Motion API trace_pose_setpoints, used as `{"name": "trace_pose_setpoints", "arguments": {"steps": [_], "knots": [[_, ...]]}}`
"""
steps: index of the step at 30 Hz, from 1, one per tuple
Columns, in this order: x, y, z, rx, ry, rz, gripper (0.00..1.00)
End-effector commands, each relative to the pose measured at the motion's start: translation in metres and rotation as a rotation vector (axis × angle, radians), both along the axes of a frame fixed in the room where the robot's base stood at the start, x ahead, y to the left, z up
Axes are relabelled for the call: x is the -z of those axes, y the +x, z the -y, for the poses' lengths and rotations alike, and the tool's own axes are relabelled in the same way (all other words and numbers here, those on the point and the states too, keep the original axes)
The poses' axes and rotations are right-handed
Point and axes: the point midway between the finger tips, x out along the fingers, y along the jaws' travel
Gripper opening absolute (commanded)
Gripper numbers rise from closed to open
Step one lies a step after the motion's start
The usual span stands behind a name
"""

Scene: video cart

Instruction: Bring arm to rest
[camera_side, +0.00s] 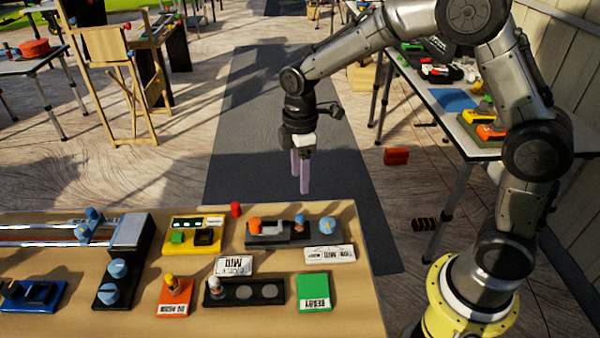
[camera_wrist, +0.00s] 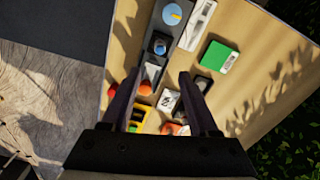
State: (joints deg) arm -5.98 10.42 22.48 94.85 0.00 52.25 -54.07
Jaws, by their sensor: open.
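My gripper (camera_side: 300,172) hangs beyond the far edge of the wooden table in the side view, above the dark mat, with its fingers pointing down. It touches nothing there. In the wrist view, my gripper (camera_wrist: 160,95) shows two dark fingers spread apart with nothing held between them. The wooden table (camera_side: 350,290) with its control panels lies below and toward the camera. It also shows in the wrist view (camera_wrist: 265,70).
The table holds a green block (camera_side: 313,292), an orange block (camera_side: 174,297), a yellow panel (camera_side: 194,234), a dark panel with knobs (camera_side: 280,235) and a small red cylinder (camera_side: 236,209). A side table (camera_side: 470,140) stands at the right. The dark mat (camera_side: 245,130) is clear.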

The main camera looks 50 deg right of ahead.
Motion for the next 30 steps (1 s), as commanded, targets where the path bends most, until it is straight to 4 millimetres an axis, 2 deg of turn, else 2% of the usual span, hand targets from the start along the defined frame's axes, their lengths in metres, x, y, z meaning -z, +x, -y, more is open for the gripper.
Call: {"name": "trace_pose_setpoints", "arguments": {"steps": [8,11,14,18,22,26,30], "knots": [[-0.003,0.001,0.001,0.003,0.0,0.007,0.61],[-0.023,0.004,0.004,0.01,0.006,0.056,0.61],[-0.06,-0.003,0.009,0.023,0.013,0.136,0.61],[-0.115,-0.039,0.02,0.086,0.026,0.256,0.61],[-0.15,-0.085,0.029,0.21,0.052,0.352,0.61],[-0.167,-0.135,0.036,0.371,0.093,0.432,0.61],[-0.166,-0.185,0.04,0.562,0.15,0.491,0.61]]}}
